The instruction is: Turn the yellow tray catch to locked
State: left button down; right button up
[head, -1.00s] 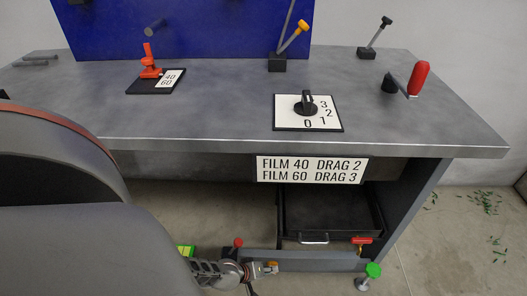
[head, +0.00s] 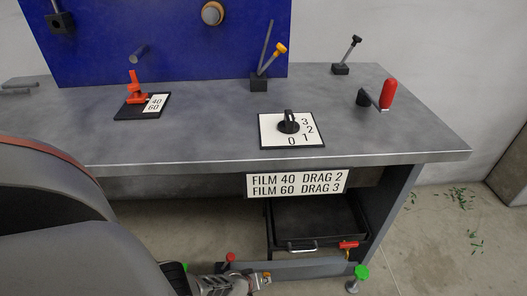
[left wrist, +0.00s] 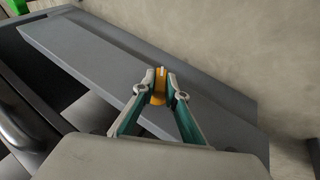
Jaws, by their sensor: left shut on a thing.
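The yellow tray catch (left wrist: 160,87) sits on the grey rail (left wrist: 100,60) in the left wrist view. My left gripper (left wrist: 160,76) is shut on it, with a fingertip on each side. In the head view the gripper (head: 260,281) is at the bottom edge, at the front of the low rail below the tray, and a small part of the yellow catch (head: 267,275) shows at its tip. The black tray (head: 318,220) sits under the bench, behind the rail. The catch's exact angle and any lock marking cannot be made out. My right gripper is not in view.
A red handle (head: 348,244) is at the tray's right front. The bench (head: 210,130) above carries a dial (head: 289,122) and levers. Open floor lies to the right.

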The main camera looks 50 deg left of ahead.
pick_arm(q)
jog(key=c, duration=2)
grip_release()
jog(key=shift+c, duration=0.2)
jog(key=v, duration=1.2)
